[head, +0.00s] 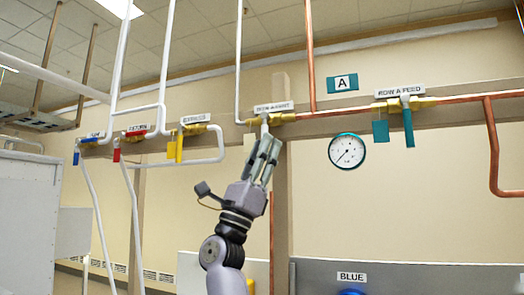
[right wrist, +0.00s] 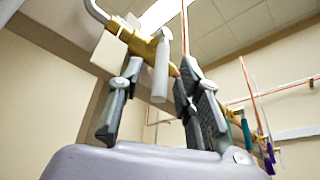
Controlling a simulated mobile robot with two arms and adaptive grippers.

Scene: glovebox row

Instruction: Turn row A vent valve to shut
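The row A vent valve (head: 283,117) is a brass body on the pipe run under a label that reads as row A vent. Its pale grey lever (head: 265,128) points down in the head view, its lower part hidden by my fingers. My right gripper (head: 268,145) reaches up to it from below. In the right wrist view, the lever (right wrist: 161,72) hangs from the brass body (right wrist: 142,45) between the two spread fingers of the gripper (right wrist: 158,80). Gaps show on both sides of the lever. My left gripper is in neither view.
The row A feed valve (head: 407,103) with a teal lever and tag is to the right. A pressure gauge (head: 347,151) is on the wall below the teal A sign (head: 342,83). Yellow (head: 179,146), red (head: 117,151) and blue (head: 76,153) valve levers are to the left.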

